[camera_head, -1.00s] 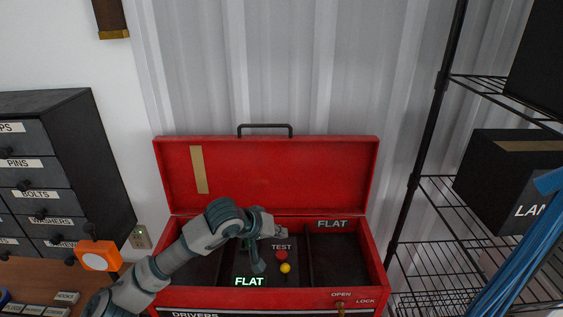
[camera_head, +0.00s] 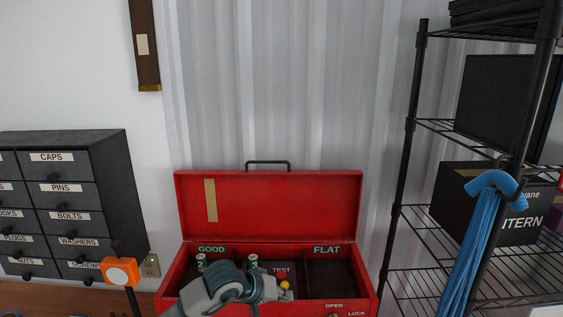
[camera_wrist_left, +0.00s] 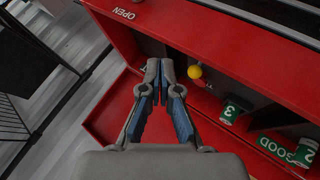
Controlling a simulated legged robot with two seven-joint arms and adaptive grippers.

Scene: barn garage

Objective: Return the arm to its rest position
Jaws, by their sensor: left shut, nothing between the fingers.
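My left gripper (camera_head: 284,292) is at the front middle of the open red toolbox (camera_head: 269,206), low in the head view. In the left wrist view the gripper (camera_wrist_left: 160,68) is shut and empty, its fingertips close to a yellow knob (camera_wrist_left: 194,72). The yellow knob (camera_head: 285,285) and a red button (camera_head: 281,276) show by the TEST label in the head view. One green battery (camera_head: 201,262) stands in the GOOD compartment. Another green battery (camera_head: 253,261) shows behind my arm. The FLAT compartment (camera_head: 328,268) looks empty. My right gripper is not in view.
A black wire shelf (camera_head: 420,217) with dark boxes and a hanging blue hose (camera_head: 475,235) is at the right. Corrugated wall is behind.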

